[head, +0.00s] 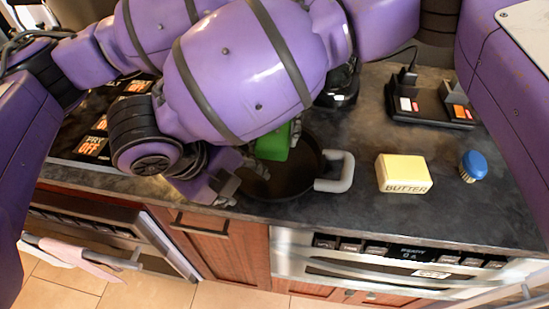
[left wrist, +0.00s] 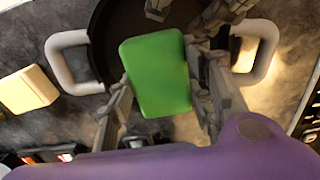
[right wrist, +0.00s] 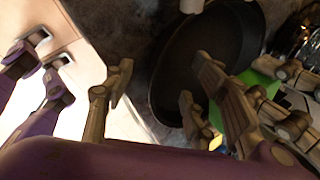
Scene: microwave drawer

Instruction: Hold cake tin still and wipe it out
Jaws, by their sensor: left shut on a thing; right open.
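The cake tin (head: 310,165) is a dark round pan with two white handles on the counter. Its right handle (head: 343,172) shows clear in the head view. The other handle (left wrist: 258,50) shows in the left wrist view, beside my right gripper. My left gripper (head: 275,141) is shut on a green sponge (left wrist: 158,75) over the tin. I cannot tell whether the sponge touches the tin's inside. My right gripper (head: 228,181) is open at the tin's left side. In the right wrist view its fingers (right wrist: 160,82) are spread, one overlapping the tin (right wrist: 225,45).
A butter block (head: 403,173) and a blue-topped brush (head: 472,166) stand right of the tin. The counter's front edge is close, above an oven (head: 390,262). My arms hide much of the counter's back left.

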